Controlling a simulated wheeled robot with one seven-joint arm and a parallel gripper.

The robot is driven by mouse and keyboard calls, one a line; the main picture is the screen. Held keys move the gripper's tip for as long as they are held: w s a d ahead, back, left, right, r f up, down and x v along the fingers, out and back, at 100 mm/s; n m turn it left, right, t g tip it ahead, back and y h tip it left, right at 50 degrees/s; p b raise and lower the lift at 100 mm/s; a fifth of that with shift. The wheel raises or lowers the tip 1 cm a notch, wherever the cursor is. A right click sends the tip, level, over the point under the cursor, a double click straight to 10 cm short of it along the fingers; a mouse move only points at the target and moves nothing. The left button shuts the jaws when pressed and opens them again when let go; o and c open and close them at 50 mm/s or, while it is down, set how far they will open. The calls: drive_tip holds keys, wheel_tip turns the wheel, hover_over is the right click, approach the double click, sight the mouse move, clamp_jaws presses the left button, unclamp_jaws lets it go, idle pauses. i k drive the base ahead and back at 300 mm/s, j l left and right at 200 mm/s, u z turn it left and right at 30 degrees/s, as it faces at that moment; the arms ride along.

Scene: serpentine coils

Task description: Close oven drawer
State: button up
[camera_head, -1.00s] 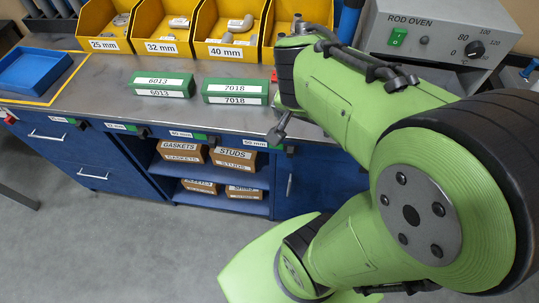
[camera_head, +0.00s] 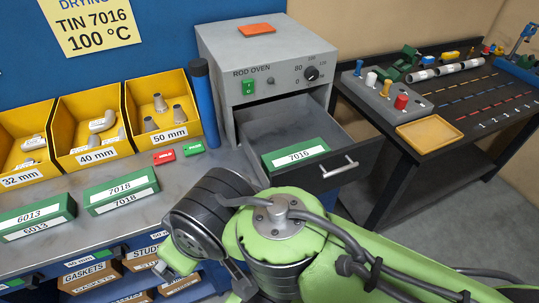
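The grey rod oven (camera_head: 219,72) stands on the bench at the centre, with a green switch and a dial on its face. Its drawer (camera_head: 262,124) is pulled out toward the lower right. A dark front panel (camera_head: 312,181) carries a pale bar handle (camera_head: 340,169). A green tin labelled 7016 (camera_head: 296,153) lies inside the drawer. My gripper (camera_head: 240,281) shows only partly, low in the picture, left of and below the drawer front and apart from the handle. My arm hides part of it, and its opening is not clear.
Green boxes 6013 (camera_head: 38,217) and 7018 (camera_head: 121,190) lie on the bench. Yellow bins (camera_head: 160,110) line its back, beside a blue cylinder (camera_head: 205,100). A dark table (camera_head: 460,105) with a yellow tray (camera_head: 429,135) stands at right. Open floor shows at far right.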

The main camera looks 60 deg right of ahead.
sight(264, 129)
drive_tip(key=z, duration=0.45)
drive_tip(key=k+z, duration=0.15)
drive_tip(key=z, duration=0.3)
drive_tip(key=l+z, duration=0.1)
drive_tip(key=z, duration=0.3)
drive_tip(key=k+l+z, duration=0.1)
drive_tip(key=z, duration=0.35)
drive_tip(key=l+z, duration=0.1)
drive_tip(key=z, duration=0.35)
drive_tip(key=j+u, duration=0.35)
drive_tip(key=j, duration=0.5)
